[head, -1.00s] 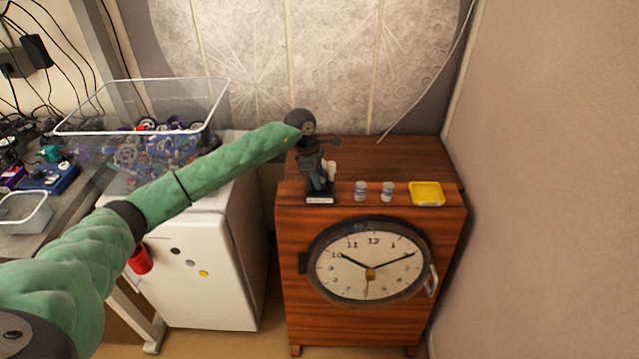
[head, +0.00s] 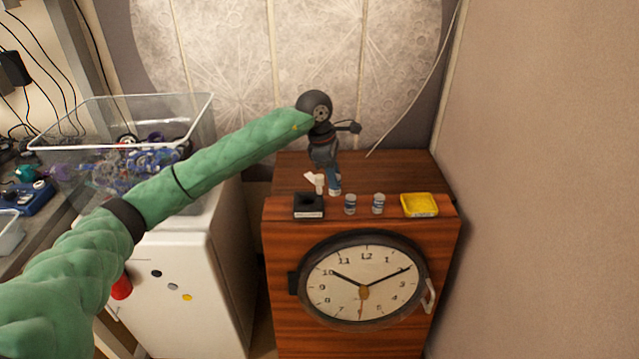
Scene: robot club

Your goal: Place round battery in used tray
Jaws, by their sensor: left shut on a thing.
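My left gripper (head: 328,178) hangs over the front of the wooden cabinet top, shut on a small blue and white round battery (head: 334,188). The gripper partly hides it. The battery is just right of and behind a black block (head: 309,205) with a white label and a dark hollow on top. The used tray appears to be the shallow yellow tray (head: 419,206) at the right of the cabinet top, apart from the gripper. It looks empty. My right gripper is not in view.
Two similar small cylinders, a left one (head: 350,204) and a right one (head: 378,204), stand between the black block and the yellow tray. The wooden cabinet (head: 395,175) has a clock face on its front. A clear bin (head: 190,110) of parts stands at the left.

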